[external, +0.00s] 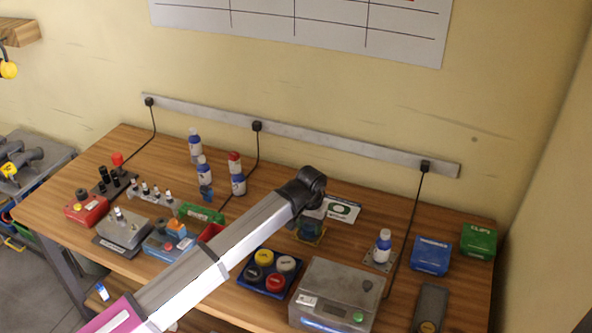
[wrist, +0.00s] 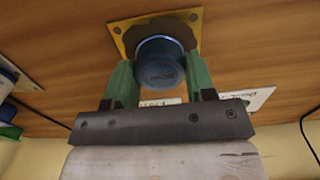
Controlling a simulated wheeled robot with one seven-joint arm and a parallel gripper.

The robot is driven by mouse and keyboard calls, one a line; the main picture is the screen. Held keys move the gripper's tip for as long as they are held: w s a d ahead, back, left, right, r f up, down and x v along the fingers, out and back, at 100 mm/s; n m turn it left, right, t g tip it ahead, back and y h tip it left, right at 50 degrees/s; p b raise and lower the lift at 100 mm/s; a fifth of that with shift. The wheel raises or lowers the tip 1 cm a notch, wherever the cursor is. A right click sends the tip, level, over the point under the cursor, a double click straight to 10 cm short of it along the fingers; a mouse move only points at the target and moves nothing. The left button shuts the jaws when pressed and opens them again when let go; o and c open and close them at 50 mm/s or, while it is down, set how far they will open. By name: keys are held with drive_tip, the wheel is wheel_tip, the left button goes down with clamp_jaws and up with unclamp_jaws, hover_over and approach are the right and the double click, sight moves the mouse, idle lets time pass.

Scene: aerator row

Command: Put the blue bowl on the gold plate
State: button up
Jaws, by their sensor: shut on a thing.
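The blue bowl (wrist: 160,65) is a round, dark blue piece with small lettering on the side facing the wrist camera. My gripper (wrist: 160,80) has green fingers, one on each side of it, and is shut on it. The gold plate (wrist: 117,30) is a yellow square with holes at its corners, behind the bowl in the wrist view. A dark, lobed round shape (wrist: 140,32) shows between the bowl and the plate. In the external view the bowl (external: 309,231) is below my wrist, over the gold plate (external: 322,238). I cannot tell whether the bowl touches the plate.
A white card with a green ring (external: 341,210) lies just behind the plate. A dark blue tray of coloured caps (external: 245,280) and a grey box (external: 330,290) stand in front. A white-and-blue bottle (external: 383,247) stands to the right. Several bottles and fixtures fill the left.

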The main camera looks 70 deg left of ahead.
sight(309, 226)
drive_tip(key=o, duration=0.9)
drive_tip(key=shift+f, duration=0.1)
drive_tip(key=shift+o, duration=0.2)
wheel_tip(309, 226, up, 12)
